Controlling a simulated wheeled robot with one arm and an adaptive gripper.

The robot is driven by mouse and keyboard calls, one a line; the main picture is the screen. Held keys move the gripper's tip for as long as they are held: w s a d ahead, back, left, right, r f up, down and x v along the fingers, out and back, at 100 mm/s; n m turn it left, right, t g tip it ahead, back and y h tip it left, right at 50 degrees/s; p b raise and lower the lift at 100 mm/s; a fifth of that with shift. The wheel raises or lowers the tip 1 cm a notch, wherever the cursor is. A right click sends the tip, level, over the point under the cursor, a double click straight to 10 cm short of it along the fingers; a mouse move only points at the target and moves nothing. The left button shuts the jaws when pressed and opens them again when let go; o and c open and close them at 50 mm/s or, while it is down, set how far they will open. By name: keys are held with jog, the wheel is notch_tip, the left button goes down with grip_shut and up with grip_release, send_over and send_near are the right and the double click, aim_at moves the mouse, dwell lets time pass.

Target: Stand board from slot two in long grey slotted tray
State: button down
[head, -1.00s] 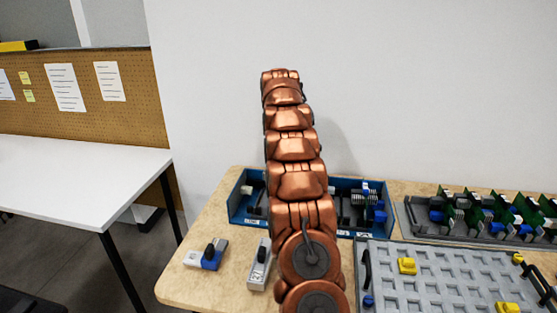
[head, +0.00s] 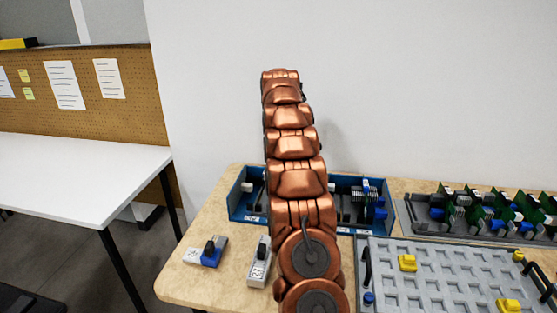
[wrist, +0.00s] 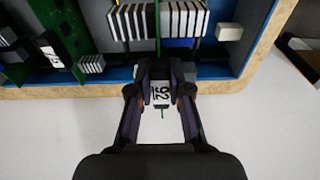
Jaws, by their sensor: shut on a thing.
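In the wrist view my gripper (wrist: 161,84) is shut on the labelled end of a green board (wrist: 157,38), seen edge-on, with a finned white heat sink (wrist: 130,22) beside it. The board is at the blue case (wrist: 120,74); whether its lower edge is seated in a slot is hidden. In the head view the blue case (head: 345,231) stands at the back of the table, partly covered by my arm, which hides the gripper. The long grey slotted tray (head: 425,228) lies at the back right and holds several upright green boards.
Another green board (wrist: 66,30) stands in the blue case. A grey grid plate (head: 440,282) with yellow clips fills the table's front right. A white table (head: 80,190) stands further left.

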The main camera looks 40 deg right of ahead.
jog(key=shift+f+b, duration=1.4)
jog(key=shift+f, duration=1.75)
dwell(2.3)
jog(key=c, duration=1)
grip_release()
jog(key=shift+o, duration=0.5)
jog(key=shift+r+p, duration=0.5)
jog(key=shift+r, duration=0.35)
